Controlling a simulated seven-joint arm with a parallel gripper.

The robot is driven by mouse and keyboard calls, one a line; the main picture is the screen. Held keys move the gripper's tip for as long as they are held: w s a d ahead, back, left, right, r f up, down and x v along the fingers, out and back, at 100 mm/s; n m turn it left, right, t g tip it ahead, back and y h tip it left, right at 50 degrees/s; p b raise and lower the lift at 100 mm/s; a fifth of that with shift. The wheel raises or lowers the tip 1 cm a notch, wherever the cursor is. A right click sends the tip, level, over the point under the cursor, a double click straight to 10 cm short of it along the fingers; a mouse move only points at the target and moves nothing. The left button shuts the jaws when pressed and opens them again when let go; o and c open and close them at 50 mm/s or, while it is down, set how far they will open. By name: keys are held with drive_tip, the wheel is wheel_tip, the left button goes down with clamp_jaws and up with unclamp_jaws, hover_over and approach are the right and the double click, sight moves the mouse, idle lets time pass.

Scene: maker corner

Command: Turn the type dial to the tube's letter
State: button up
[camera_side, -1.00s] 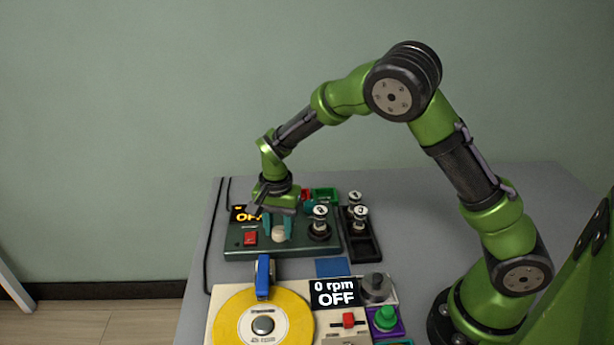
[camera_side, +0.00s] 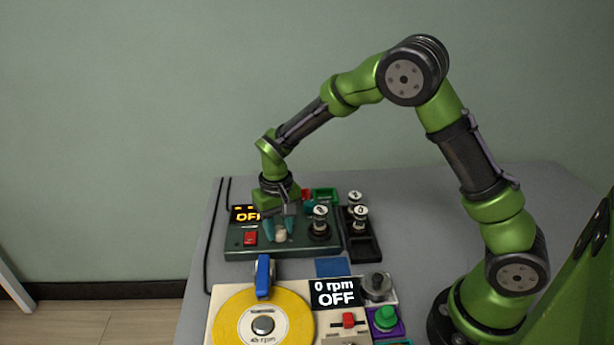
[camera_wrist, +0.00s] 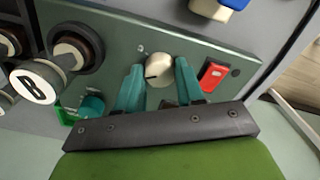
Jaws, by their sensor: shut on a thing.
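The type dial is a small cream knob (camera_side: 280,235) on the dark green tester panel (camera_side: 240,251). In the wrist view the knob (camera_wrist: 159,70) has a dark pointer line toward the left, and a small pale mark sits on the panel up and left of it; I cannot read the mark. My gripper (camera_side: 277,228) is shut on the knob, one teal finger on each side, as the wrist view (camera_wrist: 159,84) also shows. A tube (camera_side: 320,213) with a white lettered cap stands in the panel's socket. In the wrist view its cap (camera_wrist: 33,87) appears to read B.
The panel's display (camera_side: 245,214) reads OFF, partly covered by my gripper. A red switch (camera_side: 250,238) is left of the dial. More capped tubes (camera_side: 360,213) stand in a black rack (camera_side: 366,248). A turntable (camera_side: 238,325) with a yellow disc is in front.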

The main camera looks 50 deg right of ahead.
sight(282, 233)
drive_tip(key=shift+n, duration=0.3)
idle(0.4)
drive_tip(key=o, duration=1)
drive_tip(key=shift+o, duration=0.2)
wheel_tip(282, 233, up, 17)
drive_tip(key=s+d+r+t+y, duration=0.1)
drive_tip(key=s+r+t, duration=0.1)
drive_tip(key=s, duration=0.8)
drive_tip(key=s+d+r+m+t+y, duration=0.1)
drive_tip(key=s+t, duration=0.4)
drive_tip(key=s, duration=0.5)
drive_tip(key=shift+d+r, duration=0.2)
drive_tip(key=shift+r, duration=0.3)
